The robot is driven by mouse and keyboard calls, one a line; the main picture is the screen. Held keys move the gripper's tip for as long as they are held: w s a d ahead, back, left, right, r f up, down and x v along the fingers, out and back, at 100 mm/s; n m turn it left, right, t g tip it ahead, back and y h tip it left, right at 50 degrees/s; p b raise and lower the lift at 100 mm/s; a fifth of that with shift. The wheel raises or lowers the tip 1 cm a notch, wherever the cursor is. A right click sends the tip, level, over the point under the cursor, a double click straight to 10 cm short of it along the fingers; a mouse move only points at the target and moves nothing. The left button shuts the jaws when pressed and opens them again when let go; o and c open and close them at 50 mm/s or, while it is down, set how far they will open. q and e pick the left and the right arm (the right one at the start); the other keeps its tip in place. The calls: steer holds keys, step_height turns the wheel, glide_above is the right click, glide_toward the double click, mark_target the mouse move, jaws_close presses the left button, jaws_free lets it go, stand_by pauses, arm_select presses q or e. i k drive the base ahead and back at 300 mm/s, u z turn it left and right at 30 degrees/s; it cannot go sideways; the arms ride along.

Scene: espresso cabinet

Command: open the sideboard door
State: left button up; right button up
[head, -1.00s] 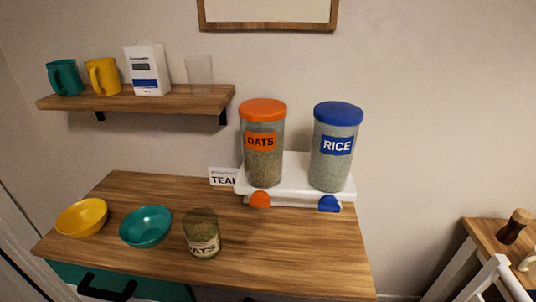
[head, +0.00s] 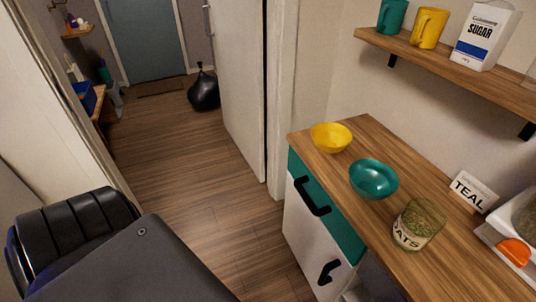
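The sideboard (head: 395,210) stands at the right of the head view, with a wooden top, a teal drawer front (head: 335,215) and a white door (head: 303,235) below it. The drawer has a black bar handle (head: 313,199). The door has a smaller black handle (head: 328,272) low near its right edge, close to the bottom of the picture. The door looks shut, in line with the drawer front; its lower part is cut off by the frame. Neither of my grippers shows in the view.
A yellow bowl (head: 330,138), a teal bowl (head: 374,179) and an oats jar (head: 418,224) stand on the sideboard top. The wooden floor (head: 195,195) left of the sideboard is clear. A white room door (head: 236,80) stands open behind it; a black bag (head: 203,91) lies beyond.

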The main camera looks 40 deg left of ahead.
mark_target(326, 268)
steer(key=z, duration=0.1)
steer(key=k, duration=0.45)
steer(key=z, duration=0.8)
